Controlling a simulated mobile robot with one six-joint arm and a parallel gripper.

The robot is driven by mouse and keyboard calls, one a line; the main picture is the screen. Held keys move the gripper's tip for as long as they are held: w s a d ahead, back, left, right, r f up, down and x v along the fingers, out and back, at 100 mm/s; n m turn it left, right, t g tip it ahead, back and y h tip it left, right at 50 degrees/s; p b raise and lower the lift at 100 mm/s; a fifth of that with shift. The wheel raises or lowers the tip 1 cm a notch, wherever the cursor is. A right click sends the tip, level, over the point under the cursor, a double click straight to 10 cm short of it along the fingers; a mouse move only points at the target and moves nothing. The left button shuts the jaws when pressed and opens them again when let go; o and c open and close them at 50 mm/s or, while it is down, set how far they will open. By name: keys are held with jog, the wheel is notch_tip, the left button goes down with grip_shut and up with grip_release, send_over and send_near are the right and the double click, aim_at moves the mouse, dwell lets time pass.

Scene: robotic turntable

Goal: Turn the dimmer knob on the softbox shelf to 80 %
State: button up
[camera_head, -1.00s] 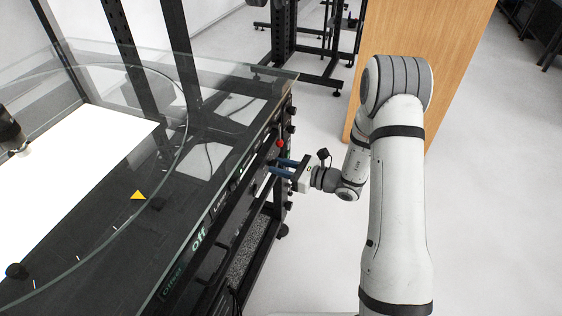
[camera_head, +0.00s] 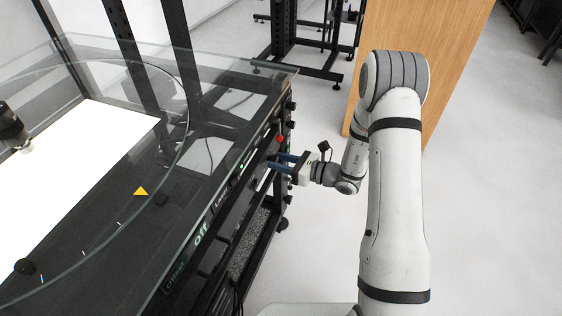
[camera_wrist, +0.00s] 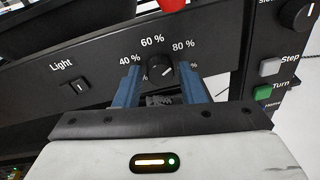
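The dimmer knob (camera_wrist: 160,72) is a small black round knob on the black shelf panel (camera_wrist: 108,80), with 40 %, 60 % and 80 % printed around it. Its pointer setting is too small to read. My gripper (camera_wrist: 161,84) is open, with one blue finger on each side of the knob. Small gaps seem to show between fingers and knob; I cannot tell whether they touch. In the head view my gripper (camera_head: 278,162) reaches the front of the turntable frame from the right, and the knob cannot be made out there.
A Light rocker switch (camera_wrist: 79,87) sits left of the knob. A red button (camera_wrist: 172,4) is just above. At right are a grey Step button (camera_wrist: 270,66), a green Turn button (camera_wrist: 263,92) and another black knob (camera_wrist: 298,14). The glass turntable top (camera_head: 225,72) overhangs the panel.

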jog(key=shift+o, duration=1.1)
jog(key=v, duration=0.7)
jog(key=shift+s+d+p, duration=0.2)
jog(key=shift+d+p, duration=0.2)
jog(key=shift+p, duration=0.05)
jog(key=shift+r, duration=0.1)
